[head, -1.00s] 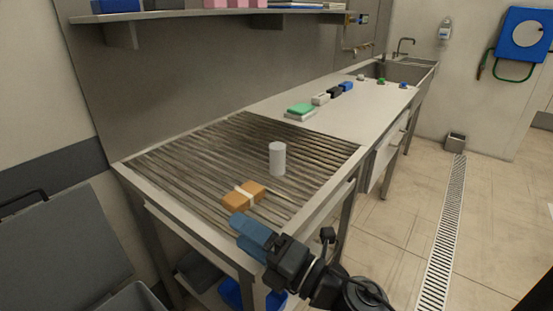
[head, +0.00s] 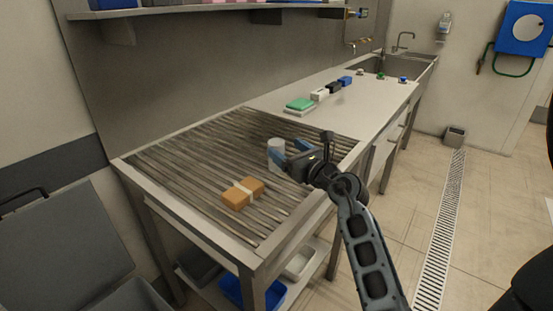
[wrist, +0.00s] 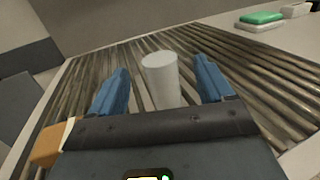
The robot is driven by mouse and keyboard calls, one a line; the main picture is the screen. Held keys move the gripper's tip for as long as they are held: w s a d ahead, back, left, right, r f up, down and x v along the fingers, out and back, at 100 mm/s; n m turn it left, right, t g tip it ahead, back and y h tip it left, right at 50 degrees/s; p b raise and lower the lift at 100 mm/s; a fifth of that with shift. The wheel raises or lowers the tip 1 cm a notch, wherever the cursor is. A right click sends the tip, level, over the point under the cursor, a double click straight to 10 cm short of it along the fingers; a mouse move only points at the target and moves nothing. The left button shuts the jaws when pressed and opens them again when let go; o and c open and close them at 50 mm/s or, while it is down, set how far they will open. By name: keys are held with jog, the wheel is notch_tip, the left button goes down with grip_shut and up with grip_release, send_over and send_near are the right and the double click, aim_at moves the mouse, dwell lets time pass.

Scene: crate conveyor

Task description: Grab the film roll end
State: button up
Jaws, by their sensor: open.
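The film roll (head: 276,149) is a white upright cylinder standing on the slatted roller surface (head: 170,165). My gripper (head: 290,152) is at the roll's right side in the head view, with its blue fingers at about the roll's height. In the wrist view, the roll (wrist: 160,77) shows between the two spread blue fingers (wrist: 162,88), with a gap on each side. The gripper is open and holds nothing. The roll's lower part is hidden behind the gripper body in the wrist view.
An orange-brown block with a pale band (head: 243,192) lies on the rollers in front of the roll. A green-topped pad (head: 300,104) and several small items lie on the counter behind. The rollers to the left are clear.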

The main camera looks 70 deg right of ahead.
notch_tip(320, 180, down, 4)
jog(key=shift+r+b, duration=0.2)
jog(key=shift+b, duration=0.25)
jog(key=shift+w+d+r, duration=0.1)
jog(key=shift+w+d, duration=0.05)
jog(key=shift+w, duration=0.1)
jog(key=shift+p+x, duration=0.3)
jog(key=shift+x, duration=3.15)
jog(key=shift+c, duration=0.2)
jog(key=c, duration=1)
jog(key=shift+r, duration=0.1)
